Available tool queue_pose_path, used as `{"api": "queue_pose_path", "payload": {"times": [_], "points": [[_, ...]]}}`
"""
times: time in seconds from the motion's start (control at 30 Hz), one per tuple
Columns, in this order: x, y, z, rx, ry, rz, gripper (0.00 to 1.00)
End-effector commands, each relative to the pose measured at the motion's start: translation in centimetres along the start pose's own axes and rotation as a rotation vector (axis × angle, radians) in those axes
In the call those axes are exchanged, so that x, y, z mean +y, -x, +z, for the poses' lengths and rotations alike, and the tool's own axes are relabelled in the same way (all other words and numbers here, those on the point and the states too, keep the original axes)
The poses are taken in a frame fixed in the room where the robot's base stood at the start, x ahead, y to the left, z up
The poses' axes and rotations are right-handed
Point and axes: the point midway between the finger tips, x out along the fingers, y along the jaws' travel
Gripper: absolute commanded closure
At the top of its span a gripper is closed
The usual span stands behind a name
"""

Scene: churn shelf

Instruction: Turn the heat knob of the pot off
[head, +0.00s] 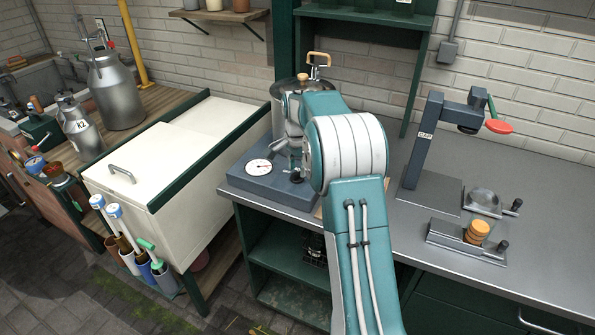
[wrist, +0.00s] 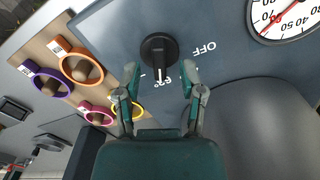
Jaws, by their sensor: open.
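The black heat knob (wrist: 158,47) sits on the blue-grey base panel (wrist: 112,28) in the wrist view. My gripper (wrist: 160,73) is open, with one fingertip on each side of the knob's lower part. I cannot tell if either touches it. In the head view the metal pot (head: 284,110) stands on the base (head: 243,180), partly hidden by my arm. The knob (head: 296,177) shows small at the base's front.
A dial gauge (head: 258,167) is left of the knob. A wooden board with coloured rings (wrist: 80,68) lies beside the base. A press stand (head: 424,150) and small fixtures stand on the steel counter (head: 545,220) to the right. A white chest (head: 165,155) is at left.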

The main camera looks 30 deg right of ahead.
Motion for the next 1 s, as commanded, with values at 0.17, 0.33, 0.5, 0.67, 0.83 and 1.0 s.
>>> {"api": "queue_pose_path", "payload": {"times": [0.17,0.33,0.5,0.67,0.83,1.0], "points": [[0.00,-1.22,0.01,0.001,0.001,-0.001,0.49],[-0.01,-1.34,0.01,0.001,0.001,-0.002,0.49],[-0.01,-1.33,0.01,0.001,0.001,-0.001,0.84],[-0.04,-1.33,0.00,0.001,0.001,-0.002,1.00],[-0.09,-1.35,-0.01,0.001,0.004,-0.002,1.00],[-0.14,-1.38,-0.02,0.002,0.035,-0.003,1.00]]}}
